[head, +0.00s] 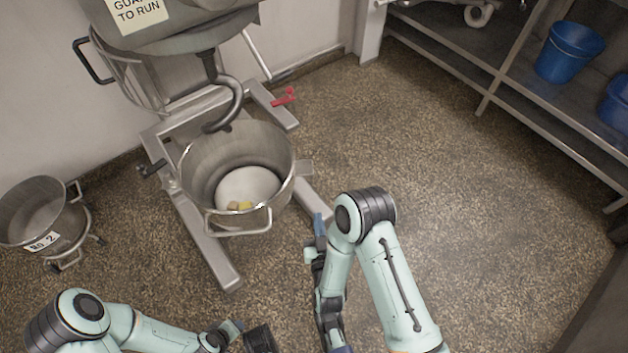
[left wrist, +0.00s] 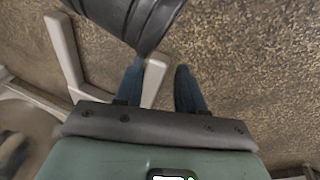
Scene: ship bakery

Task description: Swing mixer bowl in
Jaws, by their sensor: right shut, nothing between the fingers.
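The steel mixer bowl (head: 282,165) sits in front of the mixer (head: 180,40) in the head view, holding a white mass and small yellow pieces. A loop handle (head: 240,232) is on its near side. The dough hook (head: 238,92) hangs at the bowl's far rim. My right gripper (head: 319,225) is shut and empty, just right of the bowl and apart from its handle. My left gripper (left wrist: 160,88) is open in the left wrist view, with nothing clearly between its fingers; a pale frame leg shows beyond. Its fingertips are not clear in the head view.
A second steel bowl on a wheeled stand (head: 40,215) is at the left. A red lever (head: 285,97) is by the mixer's frame. Its legs (head: 210,250) spread on the floor. Shelving (head: 500,95) with blue buckets (head: 569,52) lines the right. The floor between is clear.

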